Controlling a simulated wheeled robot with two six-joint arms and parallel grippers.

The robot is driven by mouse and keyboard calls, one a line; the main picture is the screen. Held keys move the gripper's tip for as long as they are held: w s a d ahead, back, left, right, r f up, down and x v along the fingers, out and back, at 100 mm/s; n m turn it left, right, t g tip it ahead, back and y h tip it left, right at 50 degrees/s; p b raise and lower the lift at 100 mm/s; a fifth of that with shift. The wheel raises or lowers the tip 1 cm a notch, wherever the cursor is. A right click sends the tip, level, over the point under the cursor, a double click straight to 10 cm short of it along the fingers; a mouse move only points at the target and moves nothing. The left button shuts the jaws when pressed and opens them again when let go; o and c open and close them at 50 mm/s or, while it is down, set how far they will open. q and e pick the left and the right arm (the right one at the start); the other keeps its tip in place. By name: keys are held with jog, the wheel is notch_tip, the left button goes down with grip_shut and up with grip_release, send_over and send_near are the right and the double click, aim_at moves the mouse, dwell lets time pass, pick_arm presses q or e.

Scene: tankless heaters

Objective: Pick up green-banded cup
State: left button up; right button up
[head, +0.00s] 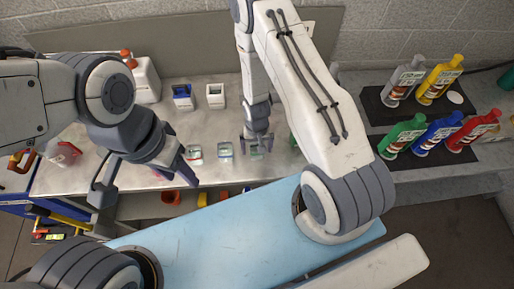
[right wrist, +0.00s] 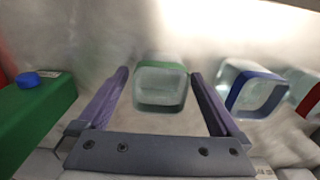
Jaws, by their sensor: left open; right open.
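The green-banded cup (right wrist: 160,86) is clear with a green rim band. In the right wrist view it stands between the two fingers of my right gripper (right wrist: 158,82), which is open around it, with a visible gap on each side. In the head view the right gripper (head: 257,142) points down at the cup (head: 256,154) near the front of the table, partly covering it. My left gripper (head: 146,186) is open and empty at the left, over the table's front edge.
A blue-banded cup (right wrist: 252,92) and a red-banded cup (right wrist: 308,96) stand beside the green-banded one. Blue (head: 183,97) and white (head: 215,96) containers stand behind. Several coloured bottles stand on dark mats at the right.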

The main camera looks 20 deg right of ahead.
jog(key=shift+f, duration=0.65)
jog(key=shift+c, duration=0.3)
jog(key=c, duration=1.5)
jog(key=shift+o, duration=0.2)
jog(key=shift+r, duration=0.15)
